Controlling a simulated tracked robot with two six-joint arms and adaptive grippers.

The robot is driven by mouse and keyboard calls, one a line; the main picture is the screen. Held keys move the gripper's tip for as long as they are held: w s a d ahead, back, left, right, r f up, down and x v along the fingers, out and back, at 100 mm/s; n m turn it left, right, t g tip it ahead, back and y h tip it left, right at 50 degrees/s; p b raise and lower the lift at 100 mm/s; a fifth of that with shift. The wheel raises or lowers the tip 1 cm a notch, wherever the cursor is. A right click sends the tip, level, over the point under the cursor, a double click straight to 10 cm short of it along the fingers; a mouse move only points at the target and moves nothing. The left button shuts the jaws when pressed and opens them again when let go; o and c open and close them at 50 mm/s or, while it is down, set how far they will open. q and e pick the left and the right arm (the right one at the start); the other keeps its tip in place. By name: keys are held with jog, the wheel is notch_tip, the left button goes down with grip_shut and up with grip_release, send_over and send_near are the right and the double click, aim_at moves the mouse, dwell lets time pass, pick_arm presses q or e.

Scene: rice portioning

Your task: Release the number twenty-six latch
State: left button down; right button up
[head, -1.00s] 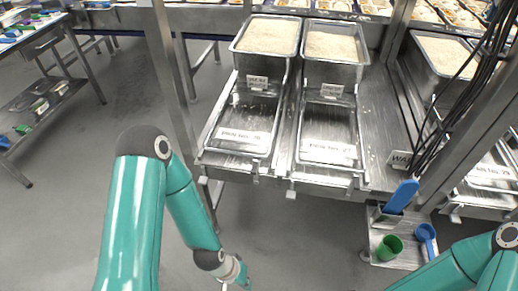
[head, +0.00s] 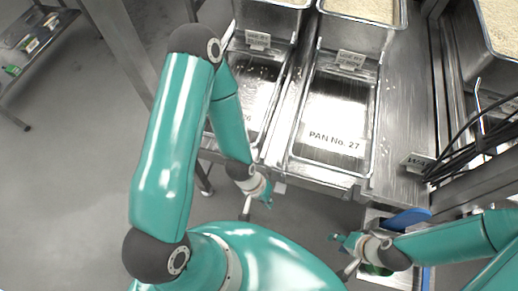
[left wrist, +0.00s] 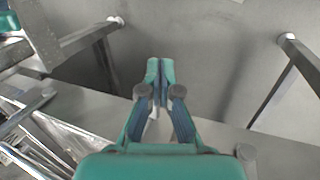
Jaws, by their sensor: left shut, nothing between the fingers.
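The pan 26 tray (head: 257,85) stands left of the pan 27 tray (head: 330,108) in the head view. My left arm covers much of the pan 26 tray and its label. I cannot pick out the number twenty-six latch for certain. My left gripper (head: 266,200) is just in front of and below the bench's front edge. In the left wrist view my left gripper (left wrist: 160,68) has its teal fingertips together, with nothing held. My right gripper (head: 342,243) is at the lower right, near the blue scoop (head: 408,218); its finger gap is unclear.
Rice bins (head: 362,10) stand behind the trays. Black cables (head: 478,140) hang at the right. A small side shelf below the bench is partly covered by my right arm. The left wrist view shows a metal leg (left wrist: 285,85) and grey floor.

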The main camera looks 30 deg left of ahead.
pick_arm(q)
jog(key=shift+s+a, duration=0.1)
jog(key=shift+a, duration=0.05)
jog(key=w+d+r+m+g+y+b, duration=0.25)
jog(key=d+r+m+b, duration=0.2)
jog(key=m, duration=0.45)
jog(key=w+a+r+m+y+b, duration=0.1)
jog(key=r+m+y, duration=0.3)
jog(key=r, duration=0.4)
jog(key=w+a+r+m+y+b, duration=0.2)
jog(key=r+m+y, duration=0.2)
jog(key=r, duration=0.5)
jog(key=shift+w+a+r+b, duration=0.2)
jog(key=shift+a+r+b, duration=0.1)
jog(key=shift+a+b, duration=0.05)
jog(key=shift+f, duration=0.1)
